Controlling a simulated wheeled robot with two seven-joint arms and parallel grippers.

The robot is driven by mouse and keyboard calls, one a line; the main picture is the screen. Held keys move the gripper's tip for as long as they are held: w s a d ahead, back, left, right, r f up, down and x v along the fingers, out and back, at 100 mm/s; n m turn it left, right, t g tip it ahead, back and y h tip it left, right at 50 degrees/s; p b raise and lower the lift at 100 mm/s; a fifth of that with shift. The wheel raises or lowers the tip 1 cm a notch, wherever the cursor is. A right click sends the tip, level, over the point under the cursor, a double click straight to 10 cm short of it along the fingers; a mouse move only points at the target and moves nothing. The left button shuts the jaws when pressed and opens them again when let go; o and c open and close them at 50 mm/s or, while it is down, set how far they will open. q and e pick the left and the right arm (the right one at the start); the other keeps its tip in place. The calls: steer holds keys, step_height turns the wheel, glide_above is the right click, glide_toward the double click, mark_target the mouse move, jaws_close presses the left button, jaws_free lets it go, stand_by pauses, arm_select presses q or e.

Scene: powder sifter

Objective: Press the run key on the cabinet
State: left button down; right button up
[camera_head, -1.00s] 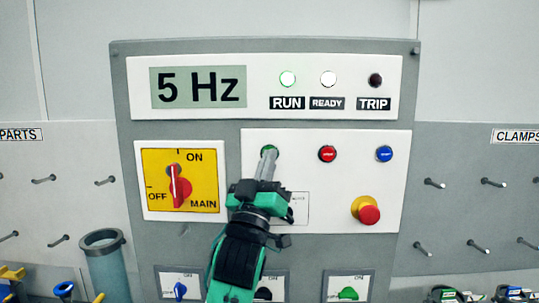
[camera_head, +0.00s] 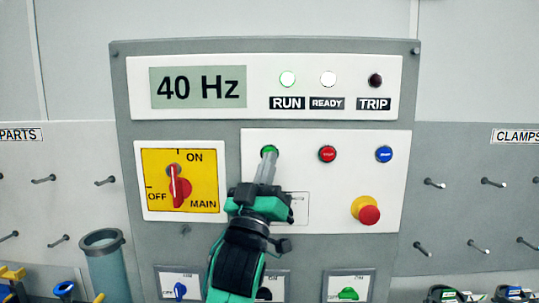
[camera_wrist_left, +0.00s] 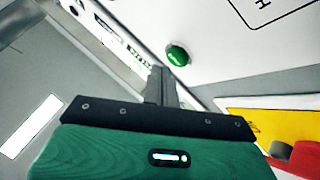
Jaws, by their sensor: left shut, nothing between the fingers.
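The cabinet (camera_head: 122,180) faces me, with a green key (camera_head: 269,150) at the left of its white button panel. The green key also shows in the left wrist view (camera_wrist_left: 177,53). My left gripper (camera_head: 267,162) is shut and empty, its fingertips just below the green key in the head view. In the left wrist view the fingertips (camera_wrist_left: 158,72) look slightly apart from the key. The display (camera_head: 198,87) reads 40 Hz. The RUN lamp (camera_head: 288,79) glows greenish white, the READY lamp (camera_head: 328,79) is white and the TRIP lamp (camera_head: 375,80) is dark. My right gripper is not in view.
A red key (camera_head: 327,154), a blue key (camera_head: 384,154) and a red emergency button (camera_head: 368,214) are to the right. The main switch (camera_head: 176,185) is at the left, its red handle upright. Smaller switches line the bottom. Pegboards flank the cabinet.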

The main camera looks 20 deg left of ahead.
arm_select(q)
steer(key=s, duration=0.2)
steer(key=s+d, duration=0.1)
steer(key=s, duration=0.1)
steer(key=shift+s+d, duration=0.2)
steer(key=shift+s, duration=0.2)
stand_by(0.4)
